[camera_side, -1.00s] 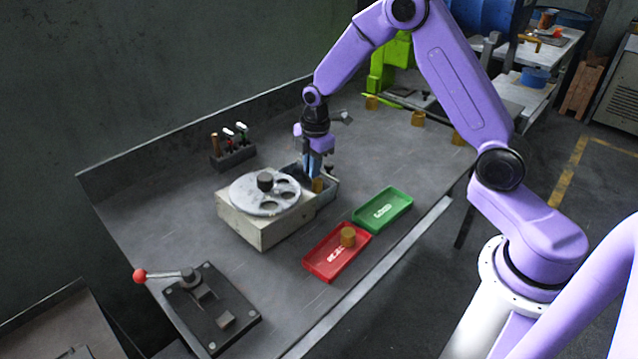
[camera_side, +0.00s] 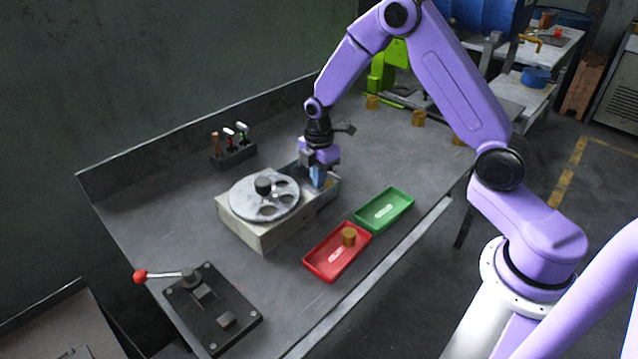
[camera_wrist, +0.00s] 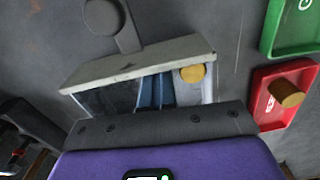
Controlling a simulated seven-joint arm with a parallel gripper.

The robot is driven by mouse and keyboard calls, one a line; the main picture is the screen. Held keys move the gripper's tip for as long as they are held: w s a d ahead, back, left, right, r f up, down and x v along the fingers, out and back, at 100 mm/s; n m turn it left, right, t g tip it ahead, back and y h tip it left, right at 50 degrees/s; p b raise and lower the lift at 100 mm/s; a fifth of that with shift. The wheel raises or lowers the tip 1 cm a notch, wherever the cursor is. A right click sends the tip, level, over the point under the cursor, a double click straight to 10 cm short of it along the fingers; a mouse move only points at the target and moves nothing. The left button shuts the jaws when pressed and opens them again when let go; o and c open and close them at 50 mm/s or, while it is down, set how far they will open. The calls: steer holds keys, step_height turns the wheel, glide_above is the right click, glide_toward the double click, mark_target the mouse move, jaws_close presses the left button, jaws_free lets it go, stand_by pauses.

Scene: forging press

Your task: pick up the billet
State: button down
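A brass-coloured billet (camera_wrist: 192,72) is at the end of the pale box behind the round disc. In the side view only a small part of this billet (camera_side: 328,183) shows past my fingers. My gripper (camera_side: 318,178) points down into the box. In the wrist view its two blue fingers (camera_wrist: 157,92) are close together, left of the billet. No grip on the billet shows, and I cannot tell how far apart the fingertips are. Another billet (camera_side: 348,236) stands in the red tray (camera_side: 322,265); it also shows in the wrist view (camera_wrist: 286,93).
The holed disc (camera_side: 250,205) with a dark knob sits on the box beside my gripper. A green tray (camera_side: 385,222) adjoins the red one. Several billets (camera_side: 418,118) stand at the back. A lever fixture (camera_side: 215,310) is at front left, a tool rack (camera_side: 232,158) at back left.

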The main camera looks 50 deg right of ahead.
stand_by(0.3)
steer(key=c, duration=0.8)
jaws_free()
steer(key=shift+r, duration=0.1)
step_height(320, 180, up, 17)
steer(key=shift+s+d+r, duration=0.15)
